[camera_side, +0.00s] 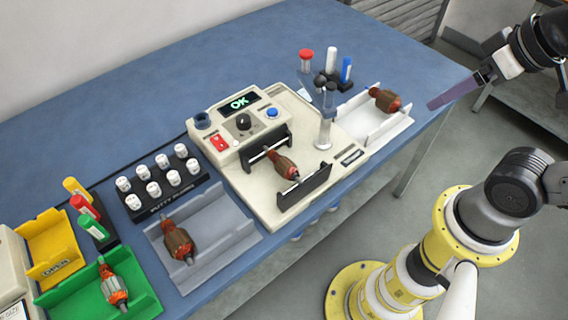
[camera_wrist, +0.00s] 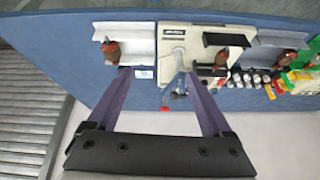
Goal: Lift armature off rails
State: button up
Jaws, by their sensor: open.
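A copper-wound armature (camera_side: 284,164) lies across the two dark upright rails (camera_side: 304,187) of the beige tester (camera_side: 340,165), whose display reads "OK". In the wrist view that armature (camera_wrist: 222,58) shows right of centre, partly covered by a dark rail.
Other armatures lie in a white tray (camera_side: 365,132), a grey tray (camera_side: 215,245) and a green tray (camera_side: 60,298). A yellow tray (camera_side: 45,245) and a rack of white cylinders (camera_side: 160,193) stand at left. A clear post and colored-cap tools (camera_side: 306,60) stand near the tester's right.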

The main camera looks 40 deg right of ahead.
jog(key=w+a+r+m, duration=0.1)
jog(key=w+a+r, duration=0.1)
jog(key=w+r, duration=0.3)
jog(key=n+g, duration=0.2)
jog(key=g, duration=0.4)
send_over(286, 162)
jog(key=d, duration=0.1)
notch_tip(286, 162, down, 13)
jog(key=shift+y, duration=0.4)
notch_tip(286, 162, down, 7)
jog(key=shift+f, duration=0.15)
jog(key=shift+a+f, duration=0.15)
jog(key=shift+f, duration=0.75)
jog(key=shift+a+f, duration=0.2)
jog(key=shift+f, duration=0.75)
jog(key=shift+a+f, duration=0.15)
jog(key=shift+f, duration=0.75)
grip_shut()
